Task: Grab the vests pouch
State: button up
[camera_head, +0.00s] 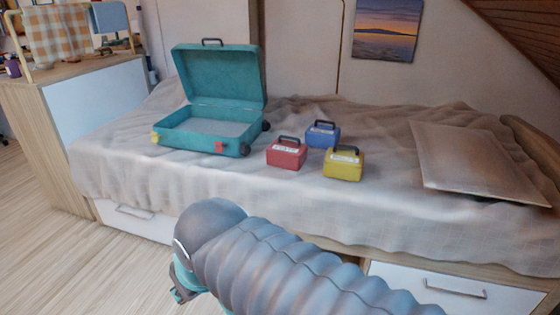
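Three small box-shaped pouches with dark top handles and white labels stand upright on the bed. The red pouch (286,157) is at the front left, the blue pouch (322,134) is behind, and the yellow pouch (343,167) is at the front right. The label print is too small to read, so I cannot tell which is the vests pouch. My gripper (180,293) is at the lower left, in front of the bed and well apart from the pouches. My own arm hides most of it, and its fingers do not show clearly.
An open teal suitcase (206,138) stands on the bed, left of the pouches. A flat brownish panel or cushion (470,157) lies at the right. The bed (225,185) has drawers (455,288) below its front edge. A wooden cabinet (50,125) stands at left. Floor is clear at lower left.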

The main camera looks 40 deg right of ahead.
aim_at(282, 153)
jog(key=z, duration=0.65)
jog(key=i, duration=0.55)
jog(key=z, duration=0.9)
jog(key=i, duration=0.65)
jog(key=z, duration=3.55)
jog(key=k, duration=2.6)
jog(key=u, duration=1.2)
